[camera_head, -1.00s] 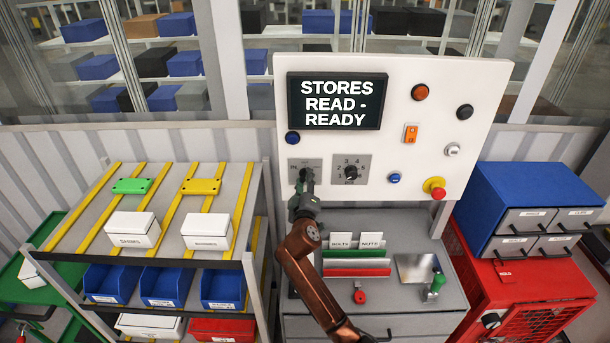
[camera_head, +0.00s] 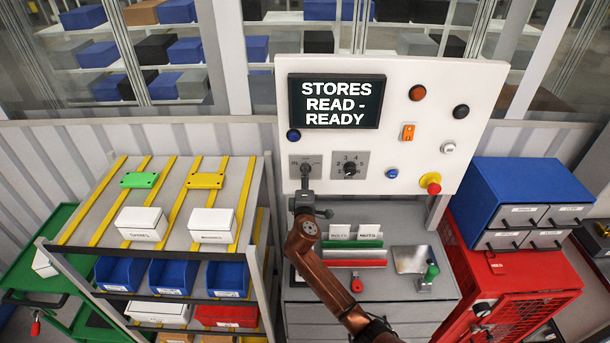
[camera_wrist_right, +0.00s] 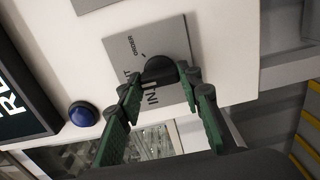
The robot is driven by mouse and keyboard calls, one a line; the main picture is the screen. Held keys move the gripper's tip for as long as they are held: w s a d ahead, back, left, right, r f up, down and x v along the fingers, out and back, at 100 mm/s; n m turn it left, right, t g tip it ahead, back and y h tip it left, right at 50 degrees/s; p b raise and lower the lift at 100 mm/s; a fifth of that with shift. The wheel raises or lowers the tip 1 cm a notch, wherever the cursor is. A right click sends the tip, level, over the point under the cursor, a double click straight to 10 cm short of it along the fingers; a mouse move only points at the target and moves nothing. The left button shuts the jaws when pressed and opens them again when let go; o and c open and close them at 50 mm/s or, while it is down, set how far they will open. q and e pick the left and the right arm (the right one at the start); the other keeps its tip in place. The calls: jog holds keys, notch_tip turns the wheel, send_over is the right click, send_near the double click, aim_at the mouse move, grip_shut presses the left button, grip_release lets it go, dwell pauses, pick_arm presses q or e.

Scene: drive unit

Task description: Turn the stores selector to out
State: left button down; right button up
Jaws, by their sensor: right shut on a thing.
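The stores selector is a black knob (camera_wrist_right: 158,70) on a grey plate (camera_head: 296,161) at the lower left of the white panel. In the right wrist view the plate carries lettering that includes IN and ORDER; part is hidden behind the knob and fingers. My right gripper (camera_head: 305,180) reaches up to the knob from below. In the wrist view its green-padded fingers (camera_wrist_right: 161,84) close on the knob from both sides. Which position the knob points to cannot be told. The screen (camera_head: 335,101) reads STORES READ - READY. My left gripper is not in view.
A second rotary selector (camera_head: 350,168) with numbers sits just to the right. A blue button (camera_head: 293,135) is above the plate. A yellow-collared red button (camera_head: 431,183) is at the lower right. A desk with card holders (camera_head: 355,245) lies below, partly behind my arm.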

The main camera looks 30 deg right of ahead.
dwell(0.3)
jog(key=o, duration=1.2)
jog(key=shift+c, duration=0.2)
jog(key=v, duration=1.2)
jog(key=shift+w, duration=0.1)
